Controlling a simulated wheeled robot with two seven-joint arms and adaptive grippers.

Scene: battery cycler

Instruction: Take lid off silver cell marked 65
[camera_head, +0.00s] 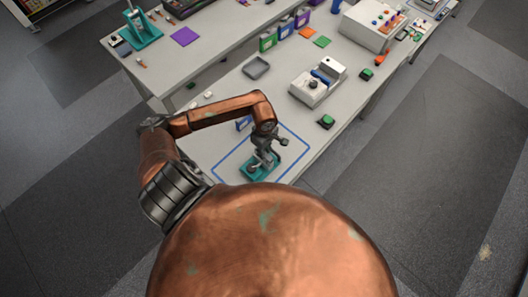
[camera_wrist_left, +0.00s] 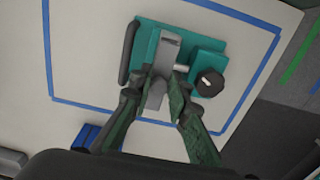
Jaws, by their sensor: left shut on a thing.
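A teal fixture (camera_head: 246,171) stands inside a blue taped outline on the near table. It also shows in the left wrist view (camera_wrist_left: 208,60). A pale grey piece (camera_wrist_left: 168,48) stands on it, running down between my fingers. My left gripper (camera_wrist_left: 163,90) is shut on this grey piece, which still appears at the fixture. I cannot tell whether it is the lid or another part of the cell. In the head view my left gripper (camera_head: 262,158) is over the fixture and hides much of it. A black round knob (camera_wrist_left: 210,83) sits at the fixture's side. No 65 is readable.
The blue tape (camera_head: 293,133) bounds the work area. A white machine (camera_head: 318,86) and a green-topped box (camera_head: 326,121) stand further right. A grey tray (camera_head: 256,68) lies behind. A blue object (camera_wrist_left: 87,136) is near the tape in the wrist view. Clear table lies around the fixture.

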